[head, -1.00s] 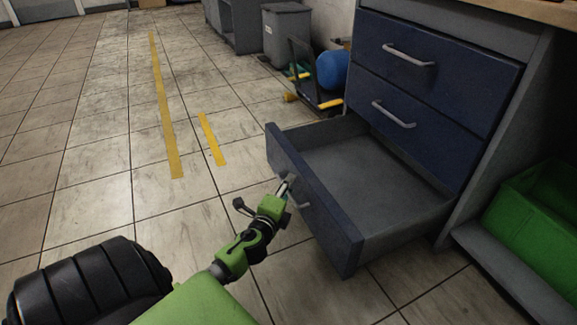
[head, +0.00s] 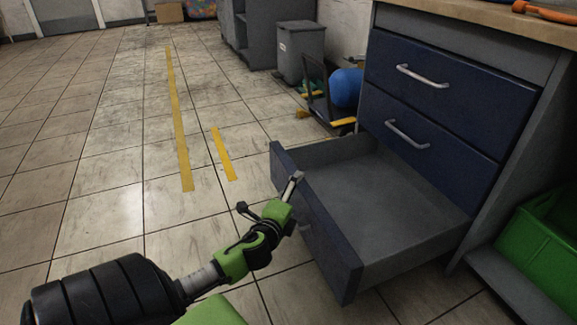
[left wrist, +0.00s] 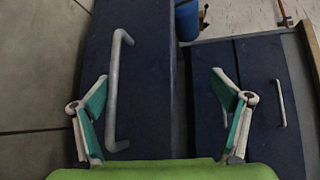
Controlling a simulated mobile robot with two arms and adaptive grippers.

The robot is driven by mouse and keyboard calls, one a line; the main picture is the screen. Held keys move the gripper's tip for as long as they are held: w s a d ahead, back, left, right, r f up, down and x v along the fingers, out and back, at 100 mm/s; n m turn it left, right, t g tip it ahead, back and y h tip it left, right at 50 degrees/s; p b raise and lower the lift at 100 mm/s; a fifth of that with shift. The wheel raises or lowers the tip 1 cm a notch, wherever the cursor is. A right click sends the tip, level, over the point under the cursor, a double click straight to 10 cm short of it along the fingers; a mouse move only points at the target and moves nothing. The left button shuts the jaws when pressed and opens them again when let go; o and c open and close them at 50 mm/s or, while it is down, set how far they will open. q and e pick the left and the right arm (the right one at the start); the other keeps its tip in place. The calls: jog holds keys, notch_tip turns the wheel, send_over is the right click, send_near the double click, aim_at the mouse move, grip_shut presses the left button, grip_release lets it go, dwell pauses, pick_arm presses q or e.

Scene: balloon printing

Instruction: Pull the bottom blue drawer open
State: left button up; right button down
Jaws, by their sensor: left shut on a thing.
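The bottom blue drawer (head: 335,258) stands pulled out of the cabinet, with its empty grey inside showing. Its pale bar handle (head: 304,227) is partly behind my gripper in the head view. My left gripper (head: 294,184) is at the drawer front's top edge. In the left wrist view my left gripper (left wrist: 160,78) holds at the drawer with its fingers spaced apart. The drawer front and handle (left wrist: 114,90) lie between them, the handle nearer the left finger. The exact contact is unclear. My right gripper is not in view.
Two closed blue drawers (head: 440,85) with handles sit above. A green bin (head: 545,245) stands on a low shelf at right. A grey bin (head: 300,52) and a cart (head: 318,105) stand behind. The tiled floor at left is clear.

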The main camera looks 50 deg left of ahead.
pick_arm(q)
jog(key=shift+s+d+r+p, duration=0.35)
jog(key=shift+s+d+r, duration=0.05)
jog(key=shift+s+r, duration=0.3)
jog(key=shift+s+d+r+p, duration=0.3)
jog(key=shift+s+d+r, duration=0.05)
jog(key=shift+s+r, duration=0.3)
jog(key=shift+c, duration=1.2)
jog(key=shift+s+d+r, duration=0.15)
jog(key=shift+s+r, duration=0.15)
jog(key=c, duration=0.6)
jog(key=shift+s+d, duration=0.2)
jog(key=shift+s, duration=0.1)
jog(key=c, duration=0.6)
jog(key=shift+s+f+p+v, duration=0.1)
jog(key=shift+f+p+v, duration=0.15)
jog(key=shift+v, duration=1.5)
jog(key=shift+s+f+p+v, duration=0.1)
jog(key=shift+f+p+v, duration=0.15)
jog(key=shift+v, duration=1.55)
jog(key=shift+s+f+p+v, duration=0.1)
jog(key=shift+f+p+v, duration=0.15)
jog(key=shift+v, duration=1.5)
jog(key=shift+a, duration=0.2)
jog(key=shift+f, duration=0.1)
